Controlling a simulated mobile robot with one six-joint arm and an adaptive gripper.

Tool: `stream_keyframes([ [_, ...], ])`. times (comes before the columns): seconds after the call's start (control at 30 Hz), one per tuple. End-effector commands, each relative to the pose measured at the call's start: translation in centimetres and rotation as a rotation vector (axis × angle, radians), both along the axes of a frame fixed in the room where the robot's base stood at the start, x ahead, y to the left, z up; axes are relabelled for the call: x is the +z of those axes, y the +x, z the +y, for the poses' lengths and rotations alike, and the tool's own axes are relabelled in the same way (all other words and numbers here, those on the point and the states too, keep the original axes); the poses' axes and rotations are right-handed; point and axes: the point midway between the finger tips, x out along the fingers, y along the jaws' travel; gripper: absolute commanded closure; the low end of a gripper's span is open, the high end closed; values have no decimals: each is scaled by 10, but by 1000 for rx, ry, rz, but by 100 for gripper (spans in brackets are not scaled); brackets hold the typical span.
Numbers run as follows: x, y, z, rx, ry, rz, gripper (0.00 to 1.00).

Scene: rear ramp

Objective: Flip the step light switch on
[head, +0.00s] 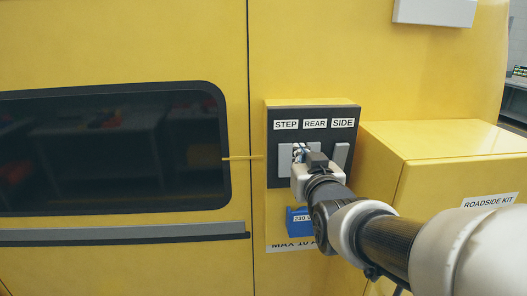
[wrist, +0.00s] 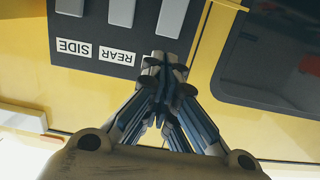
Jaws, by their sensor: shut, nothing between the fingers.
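A dark switch panel (head: 272,178) on the yellow wall carries the labels STEP, REAR and SIDE above light grey rocker switches. The step light switch (head: 284,160) is under STEP, partly hidden by my gripper in the head view. It also shows in the wrist view (wrist: 172,16), just beyond my fingertips. My gripper (head: 299,150) is shut and empty in front of the panel. In the wrist view its fingertips (wrist: 164,64) cover the STEP label. I cannot tell whether they touch the panel or which way the step switch is set.
The rear switch (wrist: 121,12) and side switch (head: 341,155) sit beside the step switch. A yellow ROADSIDE KIT box (head: 440,142) juts out to the right. A blue socket (head: 297,224) is below the panel. A dark window (head: 110,150) lies left.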

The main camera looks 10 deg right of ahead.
Motion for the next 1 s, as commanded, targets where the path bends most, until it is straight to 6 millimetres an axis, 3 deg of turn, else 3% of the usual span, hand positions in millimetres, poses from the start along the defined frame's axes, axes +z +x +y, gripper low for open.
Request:
stream_keyframes([
  [0.2,6,-27,0,0,0,-4,100],
  [0.7,3,-34,0,-1,0,12,100],
  [0.87,-30,-61,-1,-5,-1,156,100],
  [1.0,-87,-117,-1,-9,0,404,100],
])
